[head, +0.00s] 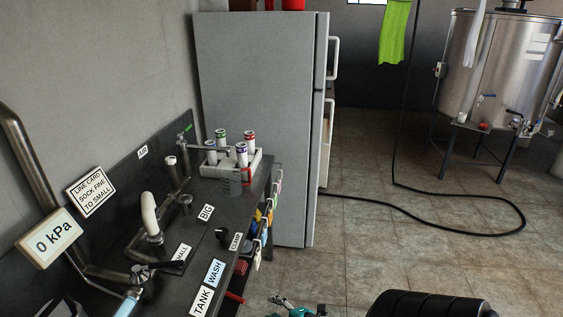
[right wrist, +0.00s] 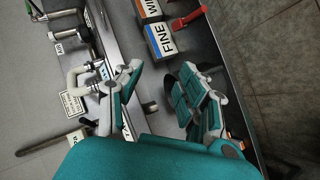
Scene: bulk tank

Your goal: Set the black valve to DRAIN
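A valve with a black handle (head: 143,272) sits on the pipework at the counter's front left, near the label SMALL. Another black lever (head: 513,112) shows on the steel tank at the right. I cannot read a DRAIN mark, nor tell which of these is the black valve of the task. My right gripper (right wrist: 162,72) is open and empty above the counter edge in the right wrist view; its teal parts (head: 298,309) show at the bottom of the head view. My left gripper cannot be made out.
A grey fridge (head: 255,110) stands behind.

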